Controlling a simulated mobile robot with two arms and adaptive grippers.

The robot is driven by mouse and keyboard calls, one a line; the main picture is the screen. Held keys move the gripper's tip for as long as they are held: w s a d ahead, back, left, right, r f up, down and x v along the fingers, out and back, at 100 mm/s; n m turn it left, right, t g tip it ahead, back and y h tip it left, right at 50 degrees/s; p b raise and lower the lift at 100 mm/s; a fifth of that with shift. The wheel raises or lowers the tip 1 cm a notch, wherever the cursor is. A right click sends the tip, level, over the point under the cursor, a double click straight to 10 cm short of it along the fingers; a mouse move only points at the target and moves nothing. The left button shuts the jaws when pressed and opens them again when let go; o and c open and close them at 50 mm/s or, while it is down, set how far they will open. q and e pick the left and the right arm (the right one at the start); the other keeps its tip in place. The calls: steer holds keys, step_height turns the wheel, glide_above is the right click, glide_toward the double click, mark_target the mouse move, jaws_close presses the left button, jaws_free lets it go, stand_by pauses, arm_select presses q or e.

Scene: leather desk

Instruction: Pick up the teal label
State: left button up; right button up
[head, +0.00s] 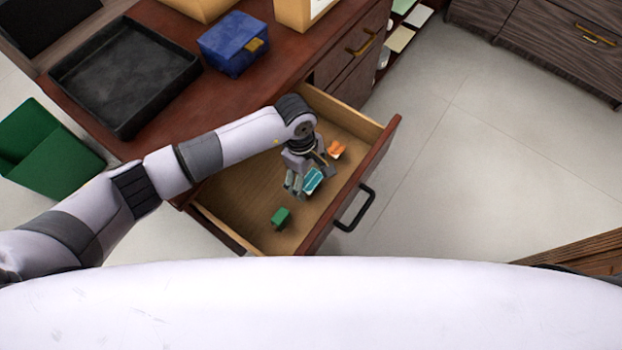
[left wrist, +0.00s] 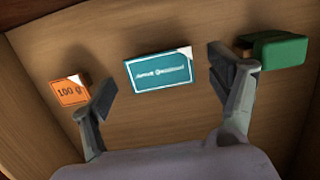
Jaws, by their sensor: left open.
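The teal label (head: 312,181) lies flat on the floor of the open wooden drawer (head: 235,205). In the left wrist view the teal label (left wrist: 159,70) shows white print and a pale corner. My left gripper (head: 308,182) is inside the drawer, over the label. In the left wrist view its two fingers (left wrist: 162,84) are spread apart, with the label beyond and between them; nothing is held. Whether the fingertips touch the drawer floor cannot be told. My right gripper is not in view.
An orange "100 g" item (left wrist: 69,91) lies left of the label and a green block (left wrist: 275,49) right of it in the left wrist view. The drawer front with a black handle (head: 354,208) bounds the space. A black tray (head: 122,125) and blue box (head: 233,43) stand on the desk.

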mark_target(310, 180)
arm_select(q)
steer(key=shift+c, duration=0.3)
steer(key=c, duration=0.7)
steer(key=shift+c, duration=0.2)
steer(key=shift+r+p, duration=0.3)
steer(key=shift+p, duration=0.2)
step_height(310, 180, up, 20)
steer(key=p, duration=1.1)
steer(key=shift+p, duration=0.3)
